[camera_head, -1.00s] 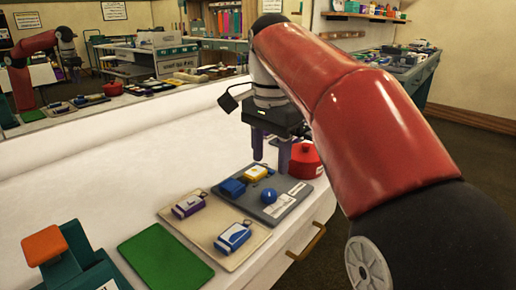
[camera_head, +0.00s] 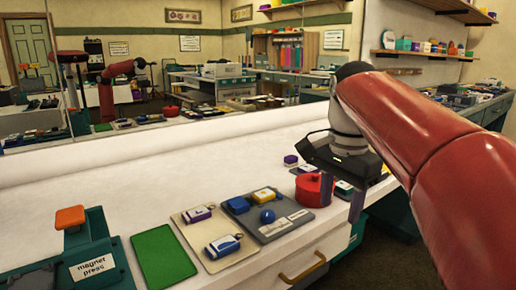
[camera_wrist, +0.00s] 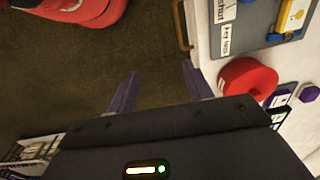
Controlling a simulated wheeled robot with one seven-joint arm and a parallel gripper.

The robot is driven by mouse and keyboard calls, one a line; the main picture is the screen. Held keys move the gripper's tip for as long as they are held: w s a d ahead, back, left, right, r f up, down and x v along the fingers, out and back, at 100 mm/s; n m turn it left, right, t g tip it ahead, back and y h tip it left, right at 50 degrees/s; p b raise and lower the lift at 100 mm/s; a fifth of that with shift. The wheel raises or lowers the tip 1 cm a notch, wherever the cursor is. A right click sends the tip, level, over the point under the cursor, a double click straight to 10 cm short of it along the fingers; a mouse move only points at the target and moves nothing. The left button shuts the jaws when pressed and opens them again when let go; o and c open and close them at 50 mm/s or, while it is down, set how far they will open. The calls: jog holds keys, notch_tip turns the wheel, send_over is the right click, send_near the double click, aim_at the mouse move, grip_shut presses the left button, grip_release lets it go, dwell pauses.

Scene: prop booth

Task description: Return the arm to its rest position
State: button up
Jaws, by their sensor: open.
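My gripper (camera_head: 356,200) hangs from my red arm at the right of the head view, over the front edge of the white counter. In the wrist view my gripper (camera_wrist: 158,90) shows two purple fingers spread apart, with only dark floor between them. It is open and empty. A red round tin (camera_head: 312,189) stands on the counter just left of the fingers; it also shows in the wrist view (camera_wrist: 240,80).
A grey tray (camera_head: 281,228) holds blue and yellow pieces. A beige tray (camera_head: 207,262) holds two small items. A green mat (camera_head: 163,258) and a magnet press (camera_head: 92,262) are at left. A drawer handle (camera_head: 303,268) juts from the counter front. A mirror (camera_head: 215,55) runs behind.

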jog(key=s+f+n+t, duration=0.5)
jog(key=s+f+n, duration=0.6)
jog(key=s+f, duration=0.4)
jog(key=shift+d+f, duration=0.2)
jog(key=shift+f, duration=0.75)
